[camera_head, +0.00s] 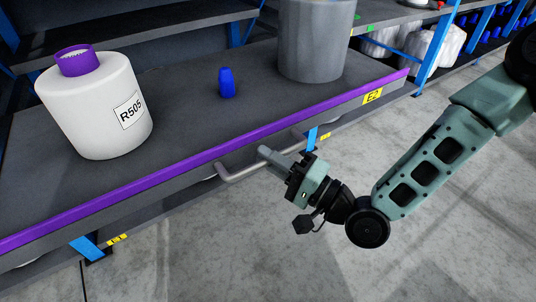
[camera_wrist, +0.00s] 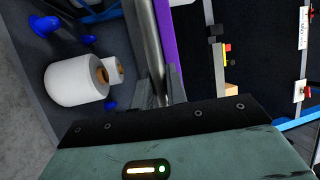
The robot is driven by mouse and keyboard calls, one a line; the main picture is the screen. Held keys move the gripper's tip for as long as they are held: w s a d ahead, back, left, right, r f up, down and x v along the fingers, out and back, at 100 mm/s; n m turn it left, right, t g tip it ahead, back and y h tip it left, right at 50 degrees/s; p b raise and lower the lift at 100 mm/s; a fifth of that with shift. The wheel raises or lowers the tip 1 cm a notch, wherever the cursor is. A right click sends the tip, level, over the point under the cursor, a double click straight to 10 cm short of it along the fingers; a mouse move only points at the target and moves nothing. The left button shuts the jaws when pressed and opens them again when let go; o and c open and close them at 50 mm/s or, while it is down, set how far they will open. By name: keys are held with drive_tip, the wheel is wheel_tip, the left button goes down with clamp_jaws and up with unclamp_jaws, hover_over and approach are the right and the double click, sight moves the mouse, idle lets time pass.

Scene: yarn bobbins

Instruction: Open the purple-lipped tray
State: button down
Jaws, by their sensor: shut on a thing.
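The purple-lipped tray (camera_head: 190,110) is a wide dark grey surface with a purple front lip (camera_head: 130,190) and a yellow E2 label (camera_head: 373,96) near its right end. The lip also shows in the wrist view (camera_wrist: 166,35). A grey bar handle (camera_head: 238,171) sticks out from the tray's front; it runs down between my fingers in the wrist view (camera_wrist: 150,50). My gripper (camera_head: 266,153) is shut on this handle, at the front of the tray. The fingers hide the gripped part of the bar.
On the tray stand a white bobbin (camera_head: 95,105) marked R505 with a purple top, a small blue piece (camera_head: 226,83) and a large grey cylinder (camera_head: 315,40). Blue posts (camera_head: 88,248) hold the rack. The floor (camera_head: 290,250) in front is clear. White rolls (camera_wrist: 76,82) show in the wrist view.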

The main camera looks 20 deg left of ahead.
drive_tip(key=c, duration=1.4)
unclamp_jaws()
drive_tip(key=shift+d, duration=0.1)
drive_tip(key=p+v, duration=0.2)
drive_tip(key=v, duration=1.5)
drive_tip(key=shift+d+f, duration=0.15)
